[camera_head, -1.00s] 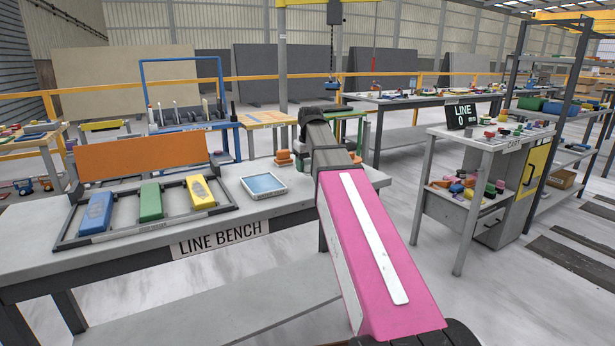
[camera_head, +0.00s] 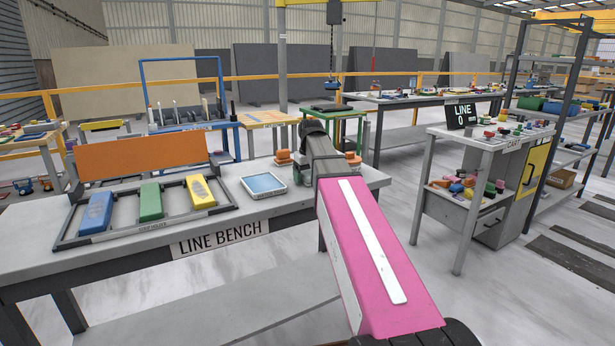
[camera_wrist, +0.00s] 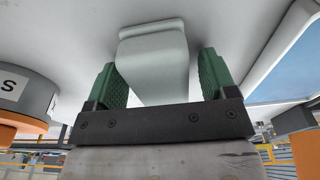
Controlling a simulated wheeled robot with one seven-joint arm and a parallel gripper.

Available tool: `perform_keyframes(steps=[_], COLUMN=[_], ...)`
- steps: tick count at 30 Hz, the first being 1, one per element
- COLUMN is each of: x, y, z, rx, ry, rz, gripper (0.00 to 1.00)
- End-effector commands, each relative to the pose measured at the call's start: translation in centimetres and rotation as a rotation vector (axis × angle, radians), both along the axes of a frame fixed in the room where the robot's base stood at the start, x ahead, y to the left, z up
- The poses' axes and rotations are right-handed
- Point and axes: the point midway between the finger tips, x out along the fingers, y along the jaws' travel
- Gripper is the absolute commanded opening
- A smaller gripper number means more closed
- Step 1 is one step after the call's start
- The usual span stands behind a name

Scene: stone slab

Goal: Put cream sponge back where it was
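The cream sponge, a pale grey-white block (camera_wrist: 153,62), lies in the middle of the wrist view against the pale bench top (camera_wrist: 65,30). My gripper (camera_wrist: 158,68) has its two green fingers on either side of it. Narrow gaps seem to show between the sponge and the fingers, so the gripper looks open around it.
A blue-bottomed tray (camera_head: 264,185) stands left of my arm; its edge shows in the wrist view (camera_wrist: 290,75). Orange-and-grey stacked items (camera_head: 284,158) stand behind. A round labelled object (camera_wrist: 25,92) is close on the wrist view's left. A rack (camera_head: 150,225) holds blue, green and yellow blocks.

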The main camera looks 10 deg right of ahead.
Motion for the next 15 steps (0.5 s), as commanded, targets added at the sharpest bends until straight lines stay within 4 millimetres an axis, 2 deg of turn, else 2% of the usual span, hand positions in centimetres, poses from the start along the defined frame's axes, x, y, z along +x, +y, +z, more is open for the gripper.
perform_keyframes(steps=[8,11,15], x=[0.0,0.0,-0.3], y=[0.0,0.0,-0.1], z=[0.3,1.1,3.1], rx=[0.0,0.0,0.0], ry=[-0.001,-0.001,-0.002], rz=[0.0,0.0,0.0], gripper=[0.78,0.78,0.78])
